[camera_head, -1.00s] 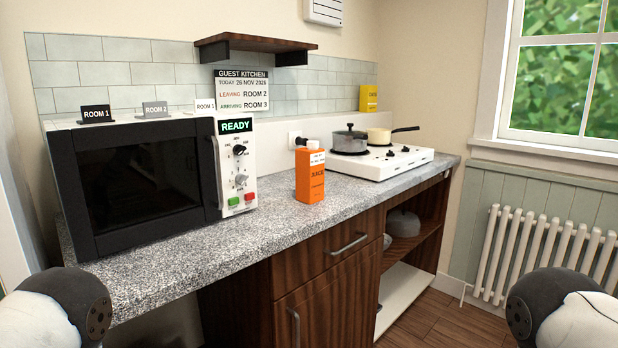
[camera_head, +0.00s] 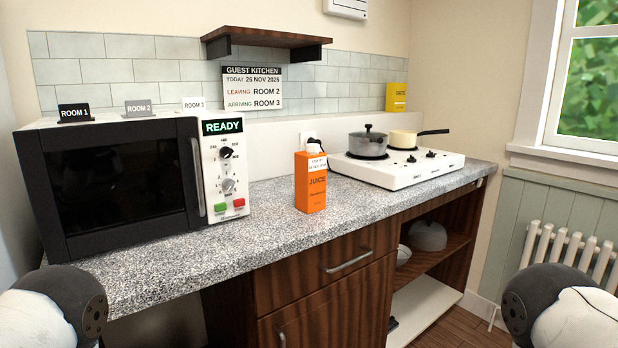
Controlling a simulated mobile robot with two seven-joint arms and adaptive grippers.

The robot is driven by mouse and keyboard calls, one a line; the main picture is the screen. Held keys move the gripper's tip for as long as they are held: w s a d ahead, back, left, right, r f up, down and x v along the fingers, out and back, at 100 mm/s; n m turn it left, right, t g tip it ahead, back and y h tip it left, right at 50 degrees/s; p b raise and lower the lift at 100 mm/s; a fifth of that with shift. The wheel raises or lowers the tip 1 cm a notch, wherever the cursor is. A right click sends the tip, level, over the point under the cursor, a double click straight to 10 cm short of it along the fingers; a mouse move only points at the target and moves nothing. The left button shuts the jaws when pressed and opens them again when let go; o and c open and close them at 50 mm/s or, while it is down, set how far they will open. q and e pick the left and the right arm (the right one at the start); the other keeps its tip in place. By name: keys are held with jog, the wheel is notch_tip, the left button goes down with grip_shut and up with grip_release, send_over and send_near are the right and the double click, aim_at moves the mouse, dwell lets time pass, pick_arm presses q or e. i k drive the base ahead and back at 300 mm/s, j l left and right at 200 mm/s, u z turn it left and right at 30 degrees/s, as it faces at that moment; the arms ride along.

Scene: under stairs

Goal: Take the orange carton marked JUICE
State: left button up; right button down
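The orange carton (camera_head: 311,184) marked JUICE stands upright on the speckled grey counter (camera_head: 255,228), near the middle of the head view. Only rounded black-and-white parts of my two arms show, at the bottom left and bottom right corners. Neither of my grippers is in view.
A black microwave (camera_head: 115,185) reading READY stands left of the carton. A white hob (camera_head: 400,172) with a grey lidded pot (camera_head: 368,143) and a cream pan (camera_head: 403,139) is to the right. A shelf (camera_head: 265,38) hangs above. The counter before the carton is clear.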

aim_at(310, 168)
jog(key=i+l+u, duration=0.2)
jog(key=l, duration=0.25)
jog(key=l+u, duration=0.15)
jog(key=l, duration=0.35)
jog(key=i+l+u, duration=0.2)
jog(key=l, duration=0.3)
jog(key=k, duration=0.05)
